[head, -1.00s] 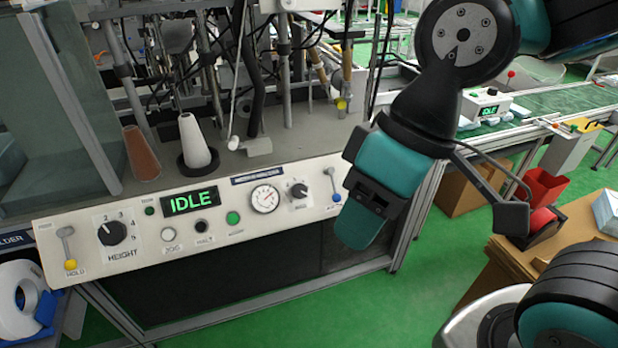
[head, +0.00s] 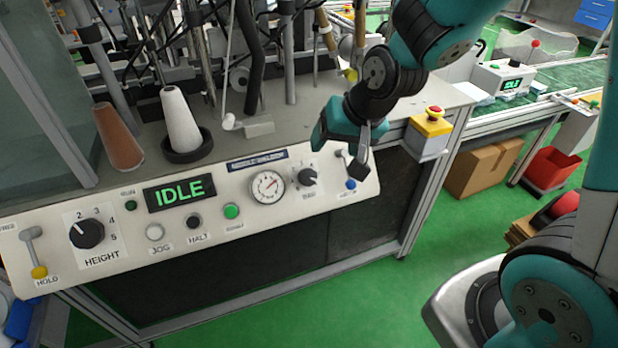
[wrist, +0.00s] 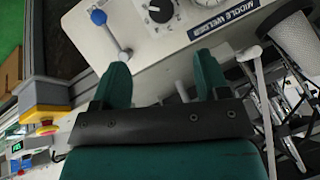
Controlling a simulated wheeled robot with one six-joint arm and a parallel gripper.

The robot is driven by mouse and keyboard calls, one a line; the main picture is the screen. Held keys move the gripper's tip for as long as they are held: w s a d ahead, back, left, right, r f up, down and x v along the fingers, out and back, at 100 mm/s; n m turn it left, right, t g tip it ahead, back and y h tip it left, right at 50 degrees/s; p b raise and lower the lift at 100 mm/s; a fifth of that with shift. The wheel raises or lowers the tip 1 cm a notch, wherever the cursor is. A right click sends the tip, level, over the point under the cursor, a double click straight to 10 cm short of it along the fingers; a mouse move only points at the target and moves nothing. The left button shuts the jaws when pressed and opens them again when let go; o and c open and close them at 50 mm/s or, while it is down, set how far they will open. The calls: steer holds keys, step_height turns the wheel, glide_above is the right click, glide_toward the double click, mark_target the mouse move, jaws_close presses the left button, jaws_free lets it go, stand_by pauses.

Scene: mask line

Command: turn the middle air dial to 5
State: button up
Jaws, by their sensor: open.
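The small black dial (head: 307,176) sits on the cream control panel (head: 130,262), right of the round gauge (head: 267,187). Its label is too small to read in the head view. In the wrist view the dial (wrist: 160,11) shows at the top edge with a light mark; I cannot read its setting. My gripper (head: 319,136) is above the panel's right end, apart from the dial. In the wrist view the gripper's two teal fingers (wrist: 163,63) are spread with nothing between them, pointing toward the panel.
A blue-tipped lever (head: 347,168) stands right of the dial, near my gripper; it also shows in the wrist view (wrist: 98,17). A larger HEIGHT dial (head: 87,233) is at the left. A red-topped yellow stop button (head: 432,122) sits beyond the panel's right end. Yarn cones stand behind.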

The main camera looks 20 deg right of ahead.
mark_target(308, 176)
steer(key=b+x, duration=0.1)
steer(key=x, duration=1.3)
steer(key=shift+c, duration=0.4)
steer(key=shift+r, duration=0.1)
steer(key=c, duration=0.8)
steer(key=shift+a+n, duration=0.1)
steer(key=shift+n, duration=0.3)
steer(key=n+h+p, duration=0.1)
steer(key=n+h, duration=0.1)
steer(key=shift+a+n, duration=0.1)
steer(key=shift+n, duration=0.3)
steer(key=shift+n+h+p, duration=0.4)
steer(key=shift+n+h, duration=0.3)
steer(key=shift+n, duration=0.4)
